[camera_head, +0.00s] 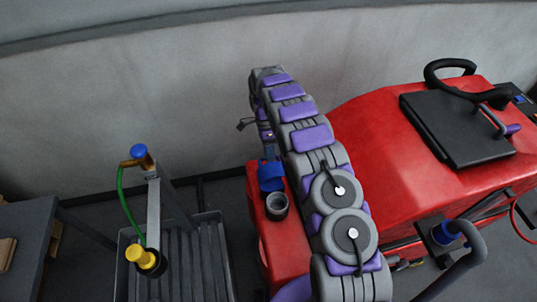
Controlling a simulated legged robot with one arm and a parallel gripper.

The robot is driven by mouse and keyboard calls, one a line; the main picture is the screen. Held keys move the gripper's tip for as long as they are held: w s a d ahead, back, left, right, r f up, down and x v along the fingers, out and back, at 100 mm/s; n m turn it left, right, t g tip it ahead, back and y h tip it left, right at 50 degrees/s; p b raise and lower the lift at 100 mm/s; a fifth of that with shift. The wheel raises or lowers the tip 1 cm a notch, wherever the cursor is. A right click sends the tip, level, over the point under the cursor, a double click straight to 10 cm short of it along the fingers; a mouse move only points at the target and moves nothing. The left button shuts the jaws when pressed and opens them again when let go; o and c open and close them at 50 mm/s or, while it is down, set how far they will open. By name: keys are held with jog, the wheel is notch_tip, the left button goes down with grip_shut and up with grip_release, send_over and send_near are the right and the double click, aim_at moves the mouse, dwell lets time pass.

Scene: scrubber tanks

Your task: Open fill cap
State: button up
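The red scrubber tank (380,145) fills the right side of the head view. On its lower front part is a round dark grey fill neck (277,206), and its dark opening shows. The blue fill cap (270,177) is just behind the neck, off the opening and seemingly tipped back. My arm reaches up the middle of the view and bends down at its far end. My gripper (268,154) is small and partly hidden there, directly above and behind the blue cap. I cannot tell whether it touches the cap or how far its fingers are apart.
At the left stands a grey grated drain basin (190,270) with a post, a blue-knobbed tap (140,152), a green hose (122,200) and a yellow cap (140,255). A dark table (25,235) is at far left. A grey wall (120,100) closes the back.

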jog(key=p+v, duration=0.3)
jog(key=v, duration=0.3)
jog(key=shift+a+r, duration=0.2)
jog(key=shift+a, duration=0.1)
jog(key=shift+w, duration=0.1)
jog(key=shift+r, duration=0.1)
notch_tip(320, 180, up, 12)
jog(key=a+t+b, duration=0.1)
jog(key=t+b, duration=0.2)
jog(key=b, duration=0.7)
jog(key=a+b+x, duration=0.1)
jog(key=b+x, duration=0.3)
jog(key=x, duration=1.3)
jog(key=shift+f+y, duration=0.3)
jog(key=shift+f, duration=0.15)
